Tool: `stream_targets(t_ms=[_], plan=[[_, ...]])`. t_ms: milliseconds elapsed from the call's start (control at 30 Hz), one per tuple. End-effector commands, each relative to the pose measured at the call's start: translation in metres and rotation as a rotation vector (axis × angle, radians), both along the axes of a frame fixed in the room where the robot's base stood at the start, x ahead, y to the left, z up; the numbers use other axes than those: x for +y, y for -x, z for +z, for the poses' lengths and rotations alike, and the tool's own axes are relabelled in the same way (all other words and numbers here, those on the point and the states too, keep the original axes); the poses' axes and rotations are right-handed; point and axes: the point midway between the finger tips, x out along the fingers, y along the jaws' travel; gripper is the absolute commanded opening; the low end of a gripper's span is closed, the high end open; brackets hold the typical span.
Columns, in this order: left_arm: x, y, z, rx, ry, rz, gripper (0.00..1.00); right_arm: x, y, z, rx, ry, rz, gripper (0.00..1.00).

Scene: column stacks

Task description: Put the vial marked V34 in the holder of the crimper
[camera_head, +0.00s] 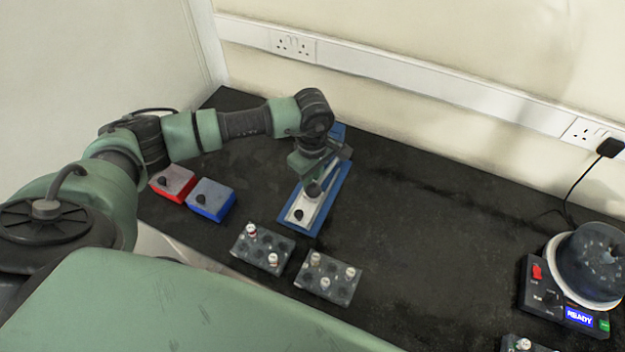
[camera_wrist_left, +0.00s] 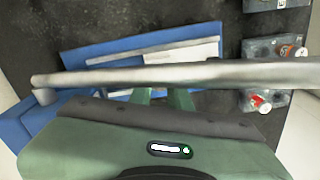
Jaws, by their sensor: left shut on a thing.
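The crimper (camera_head: 334,200) has a blue base with a pale plate and a long lever. My left gripper (camera_head: 312,176) is low over its far part, close to the lever. In the left wrist view the grey lever bar (camera_wrist_left: 230,74) crosses in front of my left fingers (camera_wrist_left: 165,98) and hides their tips. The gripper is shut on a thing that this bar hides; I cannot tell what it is. The crimper's holder and the V34 mark cannot be made out. My right gripper is not in view.
Two grey racks, one (camera_head: 243,251) left and one (camera_head: 342,292) right, hold a few capped vials. A red box (camera_head: 176,178) and a blue box (camera_head: 211,198) stand left. A machine reading READY (camera_head: 578,317) is at right. The bench between is clear.

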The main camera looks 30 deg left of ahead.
Motion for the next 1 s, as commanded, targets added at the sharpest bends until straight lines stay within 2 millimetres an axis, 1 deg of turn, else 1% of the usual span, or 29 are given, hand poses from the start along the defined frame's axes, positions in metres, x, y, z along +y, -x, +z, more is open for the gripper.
stream_targets(t_ms=[167,500,533,567,600,633,867,900,933,1000], plan=[[0.000,0.000,-0.001,0.000,0.000,0.000,0.00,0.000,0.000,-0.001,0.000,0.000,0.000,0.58],[0.000,0.000,-0.009,0.000,0.000,0.000,0.00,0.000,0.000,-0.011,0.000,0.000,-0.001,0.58],[0.000,0.000,-0.009,0.000,0.000,0.000,0.21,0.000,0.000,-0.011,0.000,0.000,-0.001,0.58],[0.000,0.000,-0.008,0.000,0.000,0.000,0.29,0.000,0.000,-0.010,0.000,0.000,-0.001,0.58],[0.000,0.000,-0.008,0.001,0.000,0.000,0.40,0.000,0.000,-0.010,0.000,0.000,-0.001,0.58],[0.000,0.000,-0.008,0.001,0.000,0.000,0.44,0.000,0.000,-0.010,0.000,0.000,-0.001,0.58],[0.000,0.001,-0.008,0.001,0.000,-0.001,0.44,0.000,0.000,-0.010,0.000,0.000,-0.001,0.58],[0.000,0.001,-0.008,0.002,-0.001,-0.001,0.55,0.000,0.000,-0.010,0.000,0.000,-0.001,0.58],[0.000,0.001,-0.008,0.002,-0.001,-0.001,0.58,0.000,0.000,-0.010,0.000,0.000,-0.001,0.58],[0.000,0.001,-0.008,0.002,0.000,-0.001,0.58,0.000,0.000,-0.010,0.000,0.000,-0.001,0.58]])
